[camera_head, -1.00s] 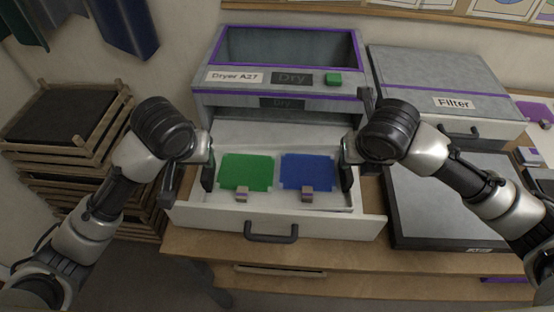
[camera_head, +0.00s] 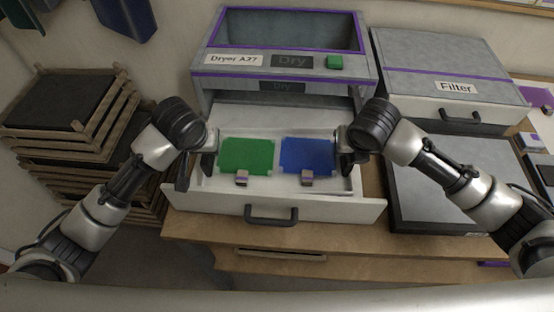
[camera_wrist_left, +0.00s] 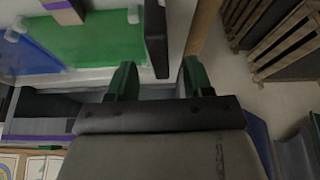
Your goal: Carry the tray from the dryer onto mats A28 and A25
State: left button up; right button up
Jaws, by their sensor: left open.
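The pale tray (camera_head: 290,182) lies in the open drawer of Dryer A27 (camera_head: 325,77). It holds a green sheet (camera_head: 246,156) and a blue sheet (camera_head: 307,155), each with a small block at its front edge. My left gripper (camera_head: 196,168) is open at the left side of the tray. In the left wrist view a dark bar (camera_wrist_left: 157,40) stands between the fingertips, apart from both. My right gripper (camera_head: 350,165) is at the tray's right side; its fingers are too dark and overlapped to read. I see no label A28 or A25.
The drawer front (camera_head: 335,212) with its dark handle sticks out over the wooden bench (camera_head: 200,228). A Filter unit (camera_head: 450,70) with a grey panel (camera_head: 440,165) in front stands to the right. Stacked wooden racks (camera_head: 70,110) stand at the left.

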pick_arm(q)
jog(key=shift+x, duration=1.65)
pick_arm(e)
jog(key=shift+x, duration=1.65)
jog(key=shift+r, duration=0.1)
pick_arm(q)
jog(key=shift+r, duration=0.1)
grip_shut()
pick_arm(e)
grip_shut()
pick_arm(q)
jog(key=shift+w, duration=0.1)
pick_arm(e)
jog(key=shift+w, duration=0.1)
